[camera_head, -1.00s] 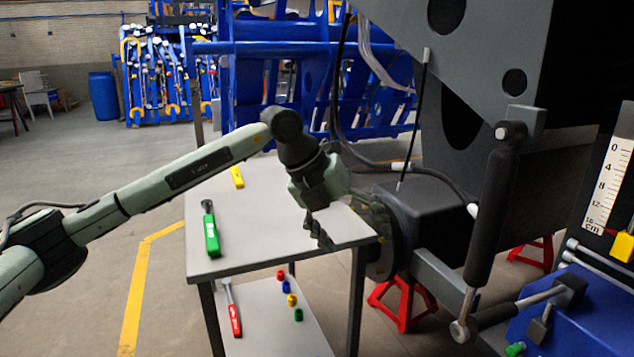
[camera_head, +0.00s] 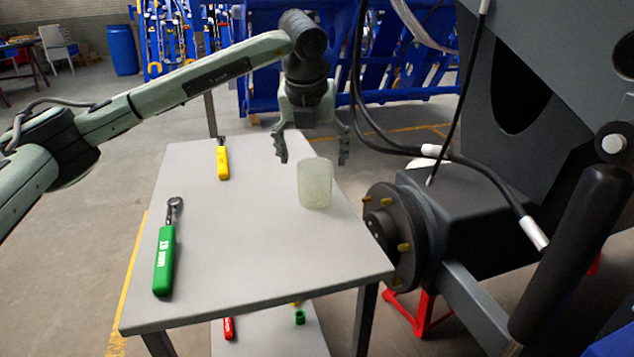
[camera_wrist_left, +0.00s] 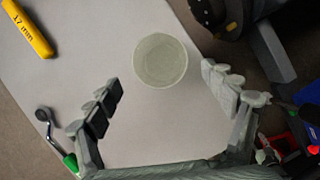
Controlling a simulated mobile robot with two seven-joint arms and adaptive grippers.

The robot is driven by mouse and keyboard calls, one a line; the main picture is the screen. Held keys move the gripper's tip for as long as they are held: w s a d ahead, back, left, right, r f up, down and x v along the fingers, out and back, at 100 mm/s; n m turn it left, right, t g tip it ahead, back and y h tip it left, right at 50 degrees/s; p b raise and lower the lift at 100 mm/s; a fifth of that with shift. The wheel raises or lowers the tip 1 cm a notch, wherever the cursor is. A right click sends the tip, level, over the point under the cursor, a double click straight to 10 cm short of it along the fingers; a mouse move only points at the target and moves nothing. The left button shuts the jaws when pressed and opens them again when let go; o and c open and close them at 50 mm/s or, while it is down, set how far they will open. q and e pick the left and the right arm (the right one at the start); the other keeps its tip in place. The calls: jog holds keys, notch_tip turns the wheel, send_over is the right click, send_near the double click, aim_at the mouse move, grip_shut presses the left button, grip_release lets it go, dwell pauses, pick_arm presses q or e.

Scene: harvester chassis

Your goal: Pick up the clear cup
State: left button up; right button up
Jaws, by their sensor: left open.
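The clear cup (camera_head: 315,184) stands upright on the grey table (camera_head: 235,255), near its right edge, and looks pale greenish and see-through. My left gripper (camera_head: 312,160) is open and empty, above and behind the cup in the head view, with its fingers pointing down. In the left wrist view the cup (camera_wrist_left: 160,61) shows its round rim, beyond the fingertips and between the lines of the two open fingers (camera_wrist_left: 165,88). The fingers do not touch it. My right gripper is not in view.
A green-handled ratchet (camera_head: 165,255) and a yellow-handled one (camera_head: 222,160) lie on the left of the table. A dark wheel hub (camera_head: 395,235) stands close to the table's right edge. A black hose (camera_head: 365,110) hangs right of the gripper. The table's middle is clear.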

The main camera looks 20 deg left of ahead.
aim_at(315, 171)
pick_arm(q)
jog(key=p+x, duration=0.1)
jog(key=x, duration=0.4)
jog(key=shift+w+f, duration=0.2)
jog(key=shift+f, duration=0.05)
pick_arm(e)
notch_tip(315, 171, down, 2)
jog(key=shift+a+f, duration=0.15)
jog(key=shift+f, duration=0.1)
pick_arm(q)
jog(key=c, duration=1.2)
